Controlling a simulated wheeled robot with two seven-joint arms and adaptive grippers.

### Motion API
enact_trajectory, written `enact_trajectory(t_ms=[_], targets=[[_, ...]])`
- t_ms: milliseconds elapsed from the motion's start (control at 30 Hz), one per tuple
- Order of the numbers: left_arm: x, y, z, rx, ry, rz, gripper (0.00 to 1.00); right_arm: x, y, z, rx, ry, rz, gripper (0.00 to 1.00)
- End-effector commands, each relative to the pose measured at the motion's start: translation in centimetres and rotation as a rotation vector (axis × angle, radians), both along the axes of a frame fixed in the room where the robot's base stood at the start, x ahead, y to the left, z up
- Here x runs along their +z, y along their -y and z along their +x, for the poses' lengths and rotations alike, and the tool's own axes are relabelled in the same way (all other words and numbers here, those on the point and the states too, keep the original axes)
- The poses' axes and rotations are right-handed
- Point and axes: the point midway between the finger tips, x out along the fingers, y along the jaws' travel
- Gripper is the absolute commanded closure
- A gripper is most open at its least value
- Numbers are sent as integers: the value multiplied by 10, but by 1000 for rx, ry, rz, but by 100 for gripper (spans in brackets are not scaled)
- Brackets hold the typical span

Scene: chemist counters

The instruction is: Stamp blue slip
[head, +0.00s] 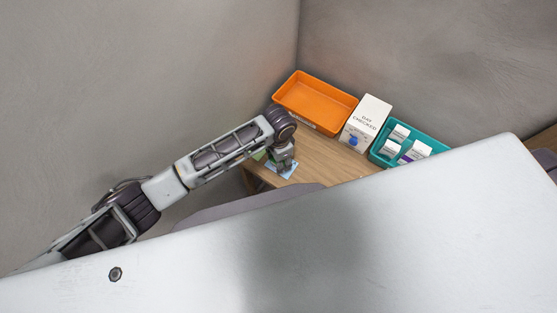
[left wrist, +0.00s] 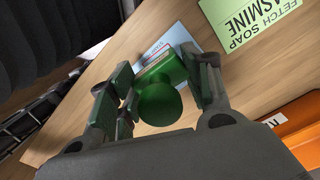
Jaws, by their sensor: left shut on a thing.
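My left gripper (head: 285,162) points down over the wooden counter at its near left part. In the left wrist view, the left gripper (left wrist: 160,68) is shut on a green stamp (left wrist: 160,103) with a round knob. The blue slip (left wrist: 172,40) lies flat on the wood beneath the stamp, partly hidden by it and the fingers. The blue slip also shows in the head view (head: 291,171) under the gripper. I cannot tell whether the stamp touches the slip. My right gripper is not in view.
A green slip with printed words (left wrist: 247,22) lies beside the blue one. An orange tray (head: 318,104) stands at the back of the counter (head: 334,168). Right of it are a white box (head: 372,112) reading "DAY CHECKED", a small blue object (head: 354,141), and a teal tray (head: 377,156) holding white boxes.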

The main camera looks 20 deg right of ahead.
Motion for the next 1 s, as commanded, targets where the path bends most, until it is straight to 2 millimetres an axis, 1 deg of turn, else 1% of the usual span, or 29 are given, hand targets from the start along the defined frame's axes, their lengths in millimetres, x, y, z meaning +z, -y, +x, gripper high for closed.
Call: enact_trajectory(t_ms=[267,700,1000], targets=[[14,0,0,0,1,-1,66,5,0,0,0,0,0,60],[34,0,1,1,2,-1,66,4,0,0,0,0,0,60],[38,0,1,0,1,-1,66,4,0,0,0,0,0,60]])
